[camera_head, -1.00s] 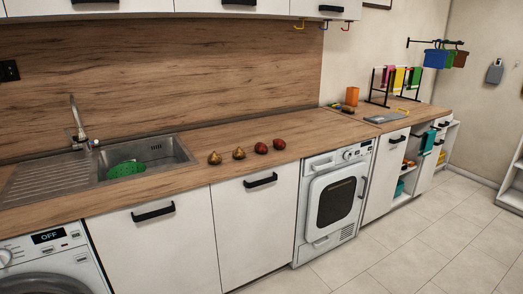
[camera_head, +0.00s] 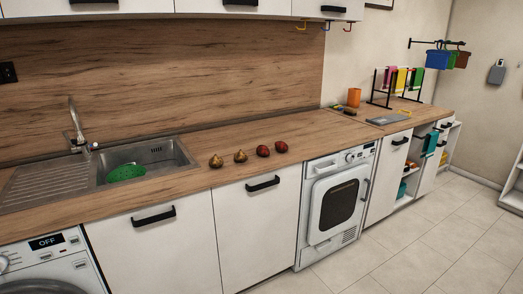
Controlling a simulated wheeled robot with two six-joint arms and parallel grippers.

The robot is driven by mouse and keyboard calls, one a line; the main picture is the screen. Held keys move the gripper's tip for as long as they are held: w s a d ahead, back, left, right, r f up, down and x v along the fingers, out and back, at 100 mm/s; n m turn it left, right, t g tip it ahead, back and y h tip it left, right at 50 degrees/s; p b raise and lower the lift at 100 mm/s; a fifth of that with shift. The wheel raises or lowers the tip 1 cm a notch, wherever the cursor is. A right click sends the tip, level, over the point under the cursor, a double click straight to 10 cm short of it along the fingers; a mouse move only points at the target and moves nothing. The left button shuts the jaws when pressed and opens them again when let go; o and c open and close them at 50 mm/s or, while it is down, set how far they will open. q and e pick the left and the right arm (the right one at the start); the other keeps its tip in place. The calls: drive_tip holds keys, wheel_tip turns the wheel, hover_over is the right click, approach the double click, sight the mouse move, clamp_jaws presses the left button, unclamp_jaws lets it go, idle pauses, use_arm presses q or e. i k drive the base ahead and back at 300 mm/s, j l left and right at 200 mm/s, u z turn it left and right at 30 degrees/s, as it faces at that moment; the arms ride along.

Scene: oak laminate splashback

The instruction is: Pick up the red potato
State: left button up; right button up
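Two red potatoes lie on the oak countertop right of the sink: one red potato (camera_head: 263,151) and, just right of it, another red potato (camera_head: 281,147). Two yellowish-brown potatoes lie in the same row to their left, one brown potato (camera_head: 240,156) and another brown potato (camera_head: 216,161). All rest apart or nearly touching near the counter's front part. Neither of my grippers shows in the head view.
The sink (camera_head: 150,160) holds a green colander (camera_head: 126,172), with a tap (camera_head: 76,125) behind. Countertop (camera_head: 325,130) right of the potatoes is clear up to a grey board (camera_head: 388,119), an orange cup (camera_head: 354,97) and a cloth rack (camera_head: 397,85). Cabinets and appliances stand below; the tiled floor is open at right.

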sight(263, 150)
drive_tip(key=i, duration=1.25)
